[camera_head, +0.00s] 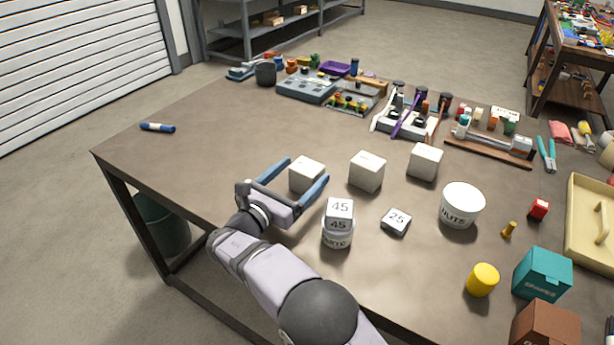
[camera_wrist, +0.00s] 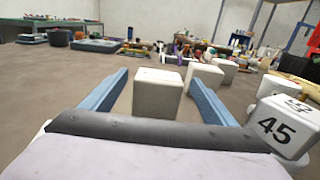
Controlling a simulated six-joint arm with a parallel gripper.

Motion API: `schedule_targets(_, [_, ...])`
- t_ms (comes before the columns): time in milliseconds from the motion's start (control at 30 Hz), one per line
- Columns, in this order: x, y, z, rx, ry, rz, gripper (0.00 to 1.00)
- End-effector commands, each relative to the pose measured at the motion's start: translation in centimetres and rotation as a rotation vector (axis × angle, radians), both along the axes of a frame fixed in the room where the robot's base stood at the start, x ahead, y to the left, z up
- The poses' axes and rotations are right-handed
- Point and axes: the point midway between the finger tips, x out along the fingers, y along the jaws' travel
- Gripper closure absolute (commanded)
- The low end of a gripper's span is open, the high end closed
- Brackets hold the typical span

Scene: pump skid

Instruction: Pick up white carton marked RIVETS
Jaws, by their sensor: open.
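Three plain white cartons stand in a row on the table: a left one (camera_head: 306,176), a middle one (camera_head: 367,172) and a right one (camera_head: 425,162). I cannot read RIVETS on any of them. My gripper (camera_head: 306,169) is open, with its blue fingers on either side of the left carton. In the wrist view this carton (camera_wrist: 158,95) stands upright between the fingers, with gaps visible at both sides. The middle carton (camera_wrist: 204,78) and right carton (camera_wrist: 227,69) show behind it to the right. The carton's lower part is hidden by my gripper.
A block marked 45 (camera_head: 339,210) sits on a white tub (camera_head: 337,238) right of my gripper. A grey block marked 25 (camera_head: 396,222) and a white NUTS tub (camera_head: 462,206) stand further right. The table's left part is mostly clear, except a blue marker (camera_head: 157,127).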

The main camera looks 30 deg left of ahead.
Motion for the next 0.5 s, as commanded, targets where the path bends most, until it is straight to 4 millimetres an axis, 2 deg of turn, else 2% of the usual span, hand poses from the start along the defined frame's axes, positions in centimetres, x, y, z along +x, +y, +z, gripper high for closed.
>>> schedule_targets(100, [1.7, 0.0, 0.2, 0.0, 0.0, -0.002, 0.2])
schedule_targets(233, [2.8, 0.0, 0.1, 0.0, 0.0, 0.0, 0.2])
schedule_targets(500, [3.2, 0.0, 0.1, -0.001, 0.0, 0.001, 0.2])
